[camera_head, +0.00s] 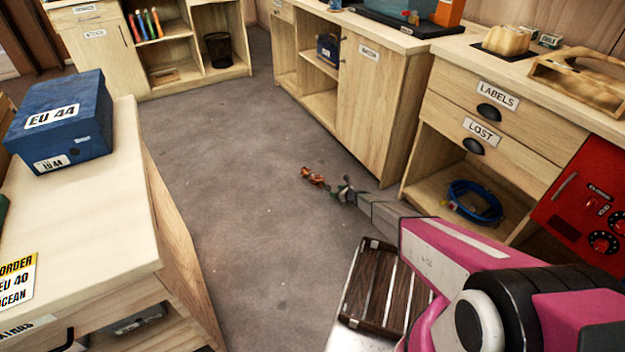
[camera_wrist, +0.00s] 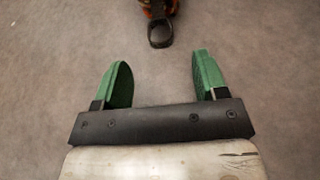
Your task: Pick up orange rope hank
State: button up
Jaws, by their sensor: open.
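The orange rope hank (camera_head: 313,177) is a small bundle on the grey floor in the head view, just beyond my gripper's tip. In the wrist view, only its dark, orange-flecked end (camera_wrist: 159,8) shows at the top edge, with a black loop (camera_wrist: 160,34) hanging from it toward me. My gripper (camera_wrist: 162,72) is open with its two green fingers apart and nothing between them. The loop lies ahead of the gap, roughly centred. In the head view my gripper (camera_head: 341,189) is small and partly hidden by its own arm.
A bench with a blue shoe box (camera_head: 62,120) is on the left. A dark slatted crate (camera_head: 376,285) is below my arm. The floor between is clear.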

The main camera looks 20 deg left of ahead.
aim_at(326, 187)
jog(key=x, duration=0.6)
jog(key=shift+w+a+f, duration=0.1)
jog(key=shift+w+a, duration=0.1)
jog(key=shift+a, duration=0.1)
grip_shut()
